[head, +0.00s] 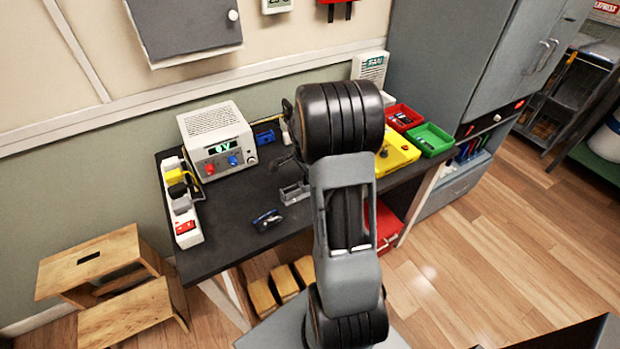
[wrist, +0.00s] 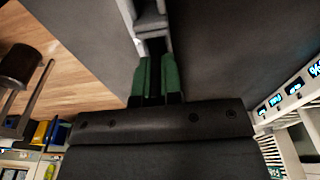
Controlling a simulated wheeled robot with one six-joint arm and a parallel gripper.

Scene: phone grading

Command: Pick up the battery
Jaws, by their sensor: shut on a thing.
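In the wrist view my gripper (wrist: 154,78) has its green-padded fingers close together. They are shut on a narrow dark thing, taken as the battery (wrist: 154,88), mostly hidden between the pads. A grey fixture (wrist: 150,22) shows just beyond the fingertips; I cannot tell if it touches them. In the head view my arm hides most of the gripper, and the battery cannot be made out. A small grey holder (head: 294,193) sits on the dark bench (head: 225,235), and a blue-black device (head: 267,219) lies in front of it.
A power supply (head: 216,140) and a power strip (head: 183,205) stand at the bench's left. Yellow (head: 398,152), red (head: 403,117) and green (head: 431,139) bins are at its right. A wooden step stool (head: 105,262) is on the floor at left. The front-left bench top is clear.

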